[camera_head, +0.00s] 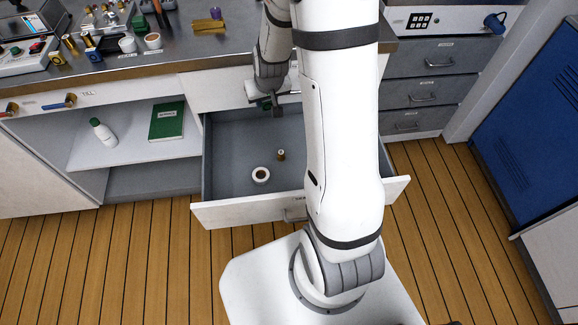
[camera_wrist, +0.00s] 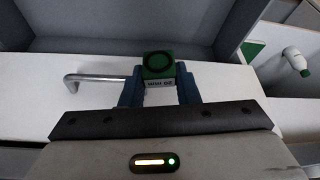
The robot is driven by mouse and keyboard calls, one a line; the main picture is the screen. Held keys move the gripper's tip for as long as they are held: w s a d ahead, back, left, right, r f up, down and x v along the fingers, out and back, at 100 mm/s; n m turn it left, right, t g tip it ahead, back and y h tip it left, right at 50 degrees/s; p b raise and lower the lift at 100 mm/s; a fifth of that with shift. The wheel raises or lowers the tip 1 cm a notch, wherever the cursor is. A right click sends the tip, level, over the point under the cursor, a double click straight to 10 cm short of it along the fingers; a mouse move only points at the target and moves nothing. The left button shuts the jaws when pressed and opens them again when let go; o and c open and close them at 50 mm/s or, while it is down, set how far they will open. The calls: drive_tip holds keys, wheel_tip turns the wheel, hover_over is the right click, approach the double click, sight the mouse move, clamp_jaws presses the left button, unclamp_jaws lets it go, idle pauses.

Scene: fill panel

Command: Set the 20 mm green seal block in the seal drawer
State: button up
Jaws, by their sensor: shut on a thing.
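My gripper (camera_head: 272,104) is over the back part of the open grey drawer (camera_head: 232,148), near the counter front. In the wrist view its two blue fingers (camera_wrist: 159,88) are shut on the green seal block (camera_wrist: 158,64). The block has a dark ring on its face and a 20 mm label on its side. In the head view only a small bit of green shows at the gripper. The block is held clear of the drawer floor.
A white panel with a metal handle (camera_wrist: 92,79) shows behind the fingers in the wrist view. A shelf to the left holds a white bottle (camera_head: 103,131) and a green book (camera_head: 167,121). The counter (camera_head: 185,48) above carries several small items.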

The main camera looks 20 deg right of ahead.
drive_tip(key=m+b, duration=0.2)
drive_tip(key=b, duration=1.8)
hover_over(293, 154)
drive_tip(key=s+d, duration=0.1)
drive_tip(key=d, duration=0.1)
wheel_tip(293, 154, down, 16)
drive_tip(key=shift+h, duration=0.4)
drive_tip(key=f+b, duration=0.1)
drive_tip(key=f, duration=0.2)
drive_tip(key=f+b, duration=0.2)
drive_tip(key=f, duration=0.2)
drive_tip(key=d+f+b, duration=0.1)
drive_tip(key=f+b, duration=0.1)
drive_tip(key=f, duration=0.1)
drive_tip(key=shift+s+f, duration=0.15)
drive_tip(key=shift+s, duration=0.2)
drive_tip(key=shift+f, duration=0.1)
drive_tip(key=shift+f+b, duration=0.15)
drive_tip(key=shift+b, duration=0.2)
drive_tip(key=o, duration=0.9)
drive_tip(key=shift+o, duration=0.2)
